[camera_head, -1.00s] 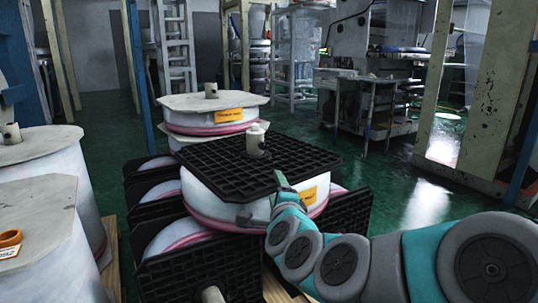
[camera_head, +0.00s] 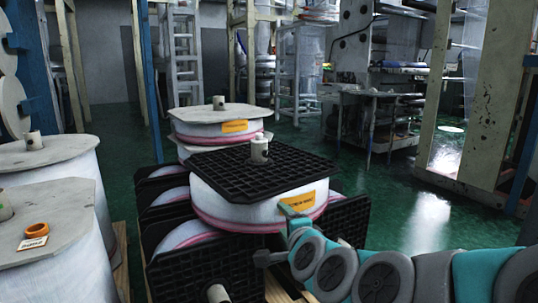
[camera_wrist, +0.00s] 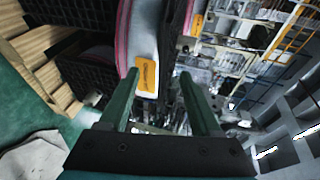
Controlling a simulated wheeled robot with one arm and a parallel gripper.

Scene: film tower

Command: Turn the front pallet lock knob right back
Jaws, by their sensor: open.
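A pale cylindrical peg (camera_head: 259,152) stands upright on the black grid pallet (camera_head: 215,172) that lies on a large film roll (camera_head: 240,208). A second pale peg (camera_head: 217,293) sticks out of the upright black pallet (camera_head: 185,272) at the front, partly cut off by the bottom edge. I cannot tell which is the lock knob. My gripper (camera_head: 276,233) is open and empty in front of the roll, below the top pallet and right of the lower peg. In the wrist view, its green fingers (camera_wrist: 158,76) are apart, with a yellow label (camera_wrist: 146,76) beyond them. No peg shows clearly there.
Another roll (camera_head: 218,130) stands behind. Wooden slats (camera_wrist: 45,70) show in the wrist view. Green floor (camera_head: 400,215) is open to the right.

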